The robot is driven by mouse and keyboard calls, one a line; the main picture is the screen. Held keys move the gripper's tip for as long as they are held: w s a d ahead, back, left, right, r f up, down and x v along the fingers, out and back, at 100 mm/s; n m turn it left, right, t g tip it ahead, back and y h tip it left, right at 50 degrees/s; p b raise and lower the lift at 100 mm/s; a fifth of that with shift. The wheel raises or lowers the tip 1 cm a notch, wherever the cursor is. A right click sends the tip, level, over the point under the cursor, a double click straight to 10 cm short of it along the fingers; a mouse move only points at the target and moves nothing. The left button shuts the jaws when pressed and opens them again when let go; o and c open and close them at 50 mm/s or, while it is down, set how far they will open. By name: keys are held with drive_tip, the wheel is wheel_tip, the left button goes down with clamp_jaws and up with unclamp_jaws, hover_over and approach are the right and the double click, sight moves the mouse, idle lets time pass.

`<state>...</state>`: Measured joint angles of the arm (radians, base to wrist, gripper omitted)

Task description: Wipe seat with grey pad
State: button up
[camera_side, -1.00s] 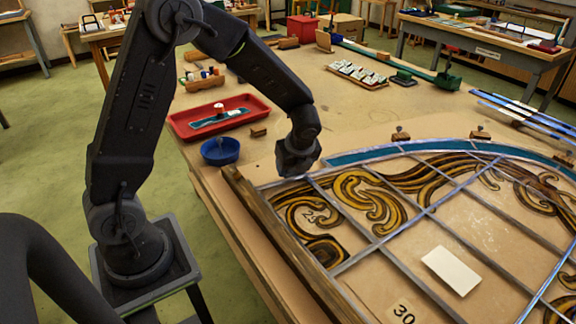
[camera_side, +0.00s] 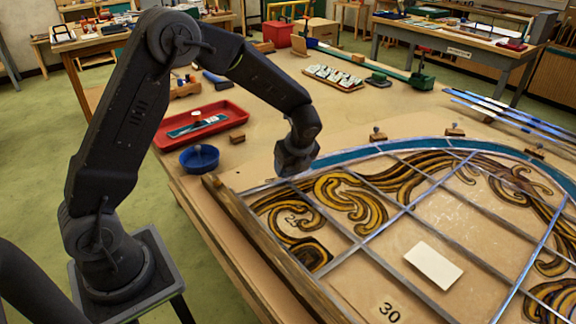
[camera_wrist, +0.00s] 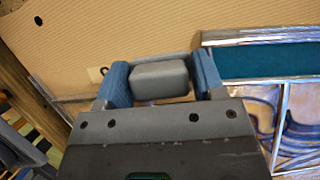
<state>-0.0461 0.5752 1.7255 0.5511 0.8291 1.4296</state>
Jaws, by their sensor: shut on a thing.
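The grey pad (camera_wrist: 160,78) is held between the two blue fingers of my gripper (camera_wrist: 161,74) in the wrist view. In the side view my gripper (camera_side: 294,165) points down at the panel's far left corner, by the left end of the teal border strip (camera_side: 345,160); the pad cannot be made out there. The wrist view shows the teal strip (camera_wrist: 262,60) in its metal came, right of the pad, and bare tan board beyond the pad. The seat is not clearly distinguishable; it may be beside the strip's end, partly hidden by my gripper. Contact below the pad cannot be seen.
A wooden batten (camera_side: 265,245) runs along the panel's left edge. A red tray (camera_side: 225,109) with a teal piece and a blue bowl (camera_side: 199,158) stand left of my gripper. Small wooden blocks (camera_side: 378,137) line the curved edge. A white card (camera_side: 434,265) lies on the panel.

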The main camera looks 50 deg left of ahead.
drive_tip(key=shift+w+d+f, duration=0.1)
drive_tip(key=shift+w+d, duration=0.05)
drive_tip(key=shift+w, duration=0.3)
wheel_tip(320, 180, up, 2)
drive_tip(key=shift+w+r, duration=0.1)
drive_tip(key=shift+w, duration=0.05)
drive_tip(key=shift+r, duration=1.9)
drive_tip(key=shift+s+r, duration=0.2)
drive_tip(key=shift+r, duration=1.3)
